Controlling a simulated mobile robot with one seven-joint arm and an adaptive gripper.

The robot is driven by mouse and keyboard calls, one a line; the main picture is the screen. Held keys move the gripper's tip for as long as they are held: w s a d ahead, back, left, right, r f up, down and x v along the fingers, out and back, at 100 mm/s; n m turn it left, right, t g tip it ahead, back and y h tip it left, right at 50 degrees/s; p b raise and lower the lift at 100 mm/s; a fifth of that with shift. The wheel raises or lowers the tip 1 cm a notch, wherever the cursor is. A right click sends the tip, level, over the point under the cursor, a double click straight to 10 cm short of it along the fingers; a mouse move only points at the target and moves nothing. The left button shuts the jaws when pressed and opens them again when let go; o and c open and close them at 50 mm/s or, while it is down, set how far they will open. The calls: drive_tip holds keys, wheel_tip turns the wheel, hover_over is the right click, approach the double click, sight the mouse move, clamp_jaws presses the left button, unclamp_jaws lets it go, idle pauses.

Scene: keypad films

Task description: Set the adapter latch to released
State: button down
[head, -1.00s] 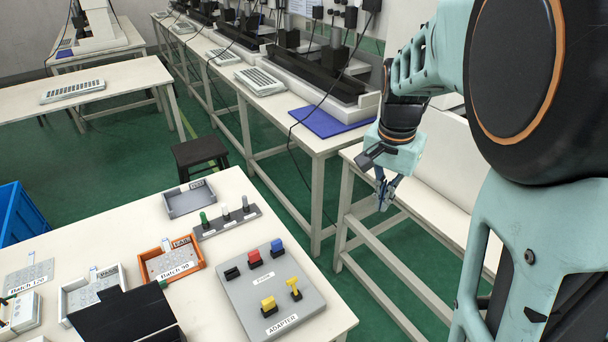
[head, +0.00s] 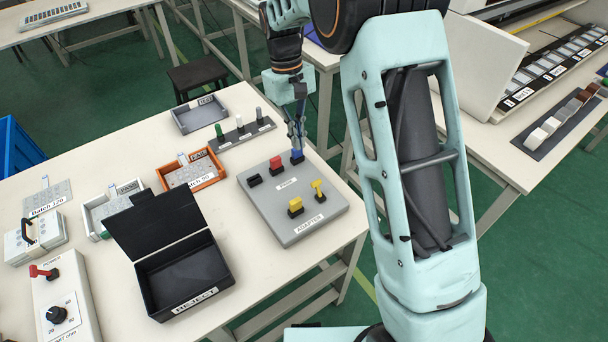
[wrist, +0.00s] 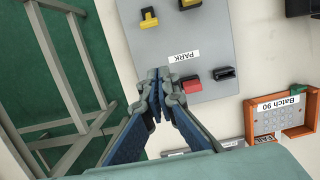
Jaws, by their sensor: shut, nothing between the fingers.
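The grey adapter panel (head: 265,210) lies on the white table, with an ADAPTER label at its front edge. Two yellow parts stand on its front half: a block-like one (head: 295,204) and a T-shaped handle (head: 318,187). I cannot tell which is the latch or its setting.
An open black REJECT box (head: 185,275) stands left of the panel. An orange tray (head: 205,182), a grey tray (head: 198,113) and a strip with small upright pegs (head: 240,134) lie behind and left. The panel's middle is bare around the PARK label.

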sight(318, 189)
drive_tip(key=shift+f, duration=0.1)
drive_tip(key=f, duration=0.3)
drive_tip(key=s+d+f, duration=0.1)
drive_tip(key=f, duration=0.2)
drive_tip(key=s+f, duration=0.1)
drive_tip(key=f, duration=0.2)
drive_tip(key=shift+d+f+b, duration=0.15)
drive_tip(key=shift+f+b, duration=0.15)
drive_tip(key=shift+s+d+r, duration=0.55)
drive_tip(key=shift+s+r, duration=0.25)
drive_tip(key=shift+s+d+r, duration=0.25)
drive_tip(key=shift+s+d, duration=0.1)
drive_tip(key=shift+s, duration=0.1)
